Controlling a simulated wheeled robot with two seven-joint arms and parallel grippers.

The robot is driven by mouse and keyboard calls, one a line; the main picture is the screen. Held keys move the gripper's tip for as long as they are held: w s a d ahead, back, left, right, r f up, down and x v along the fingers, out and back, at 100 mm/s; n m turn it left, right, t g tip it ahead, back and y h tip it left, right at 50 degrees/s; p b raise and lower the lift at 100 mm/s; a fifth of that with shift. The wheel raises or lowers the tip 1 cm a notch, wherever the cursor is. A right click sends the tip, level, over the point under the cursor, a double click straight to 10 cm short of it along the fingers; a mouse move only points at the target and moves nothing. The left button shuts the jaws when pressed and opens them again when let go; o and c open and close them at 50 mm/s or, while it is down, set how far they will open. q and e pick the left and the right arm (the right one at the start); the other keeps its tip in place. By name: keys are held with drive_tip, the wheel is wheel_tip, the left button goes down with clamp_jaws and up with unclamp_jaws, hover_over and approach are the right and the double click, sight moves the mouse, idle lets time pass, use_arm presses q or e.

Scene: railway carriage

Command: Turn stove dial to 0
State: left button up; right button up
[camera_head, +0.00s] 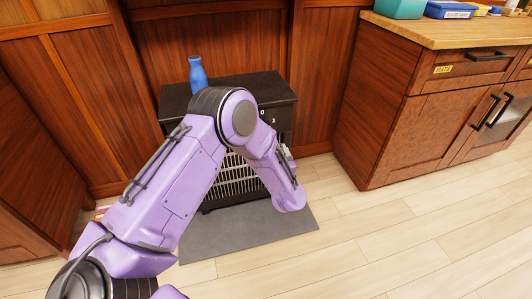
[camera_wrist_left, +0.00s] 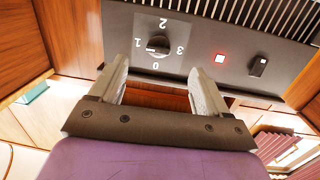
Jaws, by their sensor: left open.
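The stove (camera_head: 275,86) is a black box with a pale grille, standing against the wood wall in the head view. Its dial (camera_wrist_left: 158,45) is a round black knob on the dark front panel in the left wrist view, ringed by white marks 0, 1, 2 and 3. Which mark it points at is hard to tell. My left gripper (camera_wrist_left: 157,72) is open, its two fingers either side of the dial in the picture, with nothing between them; contact is not visible.
A blue bottle (camera_head: 197,75) stands on the stove. A grey mat (camera_head: 240,229) lies before it. A wooden cabinet (camera_head: 430,125) stands right; the pale floor between is clear.

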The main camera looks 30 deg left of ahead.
use_arm(q)
drive_tip(key=w+a+r+n+y+b, duration=0.1)
drive_tip(key=w+a+b, duration=0.2)
drive_tip(key=w+a, duration=0.5)
drive_tip(key=shift+w+a+r, duration=0.15)
drive_tip(key=shift+a+r, duration=0.1)
drive_tip(key=shift+r, duration=0.05)
use_arm(e)
wheel_tip(320, 180, down, 5)
drive_tip(key=shift+r, duration=0.1)
use_arm(q)
drive_tip(key=c, duration=1)
